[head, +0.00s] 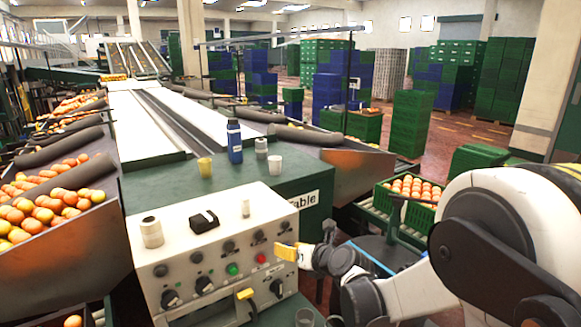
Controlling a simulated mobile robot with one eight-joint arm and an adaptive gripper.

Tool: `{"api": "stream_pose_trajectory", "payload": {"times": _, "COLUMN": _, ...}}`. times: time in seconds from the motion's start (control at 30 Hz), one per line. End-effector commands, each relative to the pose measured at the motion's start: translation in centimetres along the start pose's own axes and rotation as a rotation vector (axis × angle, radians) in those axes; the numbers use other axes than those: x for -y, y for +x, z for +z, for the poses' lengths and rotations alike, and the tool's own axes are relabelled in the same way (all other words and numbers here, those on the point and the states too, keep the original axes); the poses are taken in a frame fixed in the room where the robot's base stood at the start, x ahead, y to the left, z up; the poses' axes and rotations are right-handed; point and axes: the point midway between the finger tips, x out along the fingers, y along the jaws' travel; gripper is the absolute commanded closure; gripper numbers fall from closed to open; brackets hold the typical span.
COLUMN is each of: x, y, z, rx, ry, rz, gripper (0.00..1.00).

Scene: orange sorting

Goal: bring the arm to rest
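My white and black arm (485,240) reaches in from the right side of the head view. Its end, my gripper (308,253), is in front of the right end of the control box (215,250). A small yellow piece (286,252) shows at the gripper's tip. I cannot tell whether it is part of the gripper or something between the fingers. The fingers are too small and overlapped to tell open from shut.
Oranges fill the left chute (60,265). A green crate of oranges (408,203) is behind my arm. Stacked crates (412,123) stand further back.

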Motion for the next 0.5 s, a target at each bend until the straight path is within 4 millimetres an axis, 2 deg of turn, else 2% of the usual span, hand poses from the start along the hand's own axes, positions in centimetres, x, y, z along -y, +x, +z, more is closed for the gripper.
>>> {"api": "stream_pose_trajectory", "payload": {"times": 0.03, "x": -0.8, "y": -2.2, "z": 3.6, "rx": 0.100, "ry": 0.122, "rz": 0.012, "gripper": 0.62}}
{"api": "stream_pose_trajectory", "payload": {"times": 0.1, "x": -1.1, "y": -5.6, "z": 8.5, "rx": 0.250, "ry": 0.321, "rz": 0.025, "gripper": 0.62}}
{"api": "stream_pose_trajectory", "payload": {"times": 0.17, "x": -0.8, "y": -9.0, "z": 12.2, "rx": 0.376, "ry": 0.511, "rz": 0.032, "gripper": 0.62}}
{"api": "stream_pose_trajectory", "payload": {"times": 0.2, "x": -0.1, "y": -11.6, "z": 14.3, "rx": 0.462, "ry": 0.650, "rz": 0.032, "gripper": 0.62}}
{"api": "stream_pose_trajectory", "payload": {"times": 0.27, "x": 1.5, "y": -15.5, "z": 16.5, "rx": 0.582, "ry": 0.865, "rz": 0.023, "gripper": 0.62}}
{"api": "stream_pose_trajectory", "payload": {"times": 0.3, "x": 2.8, "y": -18.1, "z": 17.2, "rx": 0.657, "ry": 1.012, "rz": 0.012, "gripper": 0.62}}
{"api": "stream_pose_trajectory", "payload": {"times": 0.37, "x": 4.7, "y": -21.9, "z": 17.2, "rx": 0.756, "ry": 1.238, "rz": -0.011, "gripper": 0.62}}
{"api": "stream_pose_trajectory", "payload": {"times": 0.4, "x": 6.1, "y": -24.2, "z": 16.5, "rx": 0.816, "ry": 1.391, "rz": -0.033, "gripper": 0.62}}
{"api": "stream_pose_trajectory", "payload": {"times": 0.47, "x": 7.8, "y": -27.4, "z": 14.4, "rx": 0.892, "ry": 1.622, "rz": -0.075, "gripper": 0.62}}
{"api": "stream_pose_trajectory", "payload": {"times": 0.5, "x": 8.7, "y": -29.3, "z": 12.4, "rx": 0.933, "ry": 1.780, "rz": -0.109, "gripper": 0.62}}
